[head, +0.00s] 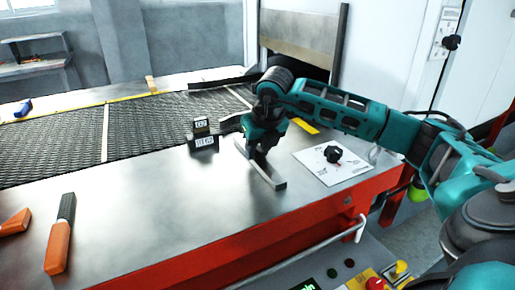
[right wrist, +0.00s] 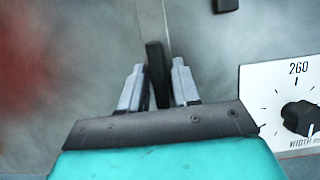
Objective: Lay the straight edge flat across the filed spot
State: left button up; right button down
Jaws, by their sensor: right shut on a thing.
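The straight edge (head: 274,178) is a narrow grey metal bar at the front right of the steel table, slanting toward the red front edge. My right gripper (head: 259,154) is above its middle, shut on its dark grip. In the right wrist view the dark grip (right wrist: 156,72) stands between the two grey fingers, and the bar (right wrist: 152,18) runs away beneath it. I cannot tell whether the bar touches the table or hangs just above it. I cannot pick out the filed spot. My left gripper is not in view.
Dark mesh belt (head: 60,150) lies behind, left of labelled black blocks (head: 204,142). A dial knob (head: 333,154) on a white plate stands right of the bar. An orange-handled file (head: 58,245) lies front left. The table between file and bar is clear.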

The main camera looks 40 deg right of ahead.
jog(key=shift+f, duration=0.15)
jog(key=c, duration=0.8)
grip_release()
jog(key=shift+s+r, duration=0.15)
jog(key=shift+r, duration=0.4)
jog(key=v, duration=1.1)
jog(key=shift+s+p, duration=0.2)
jog(key=shift+p, duration=0.2)
jog(key=shift+a, duration=0.1)
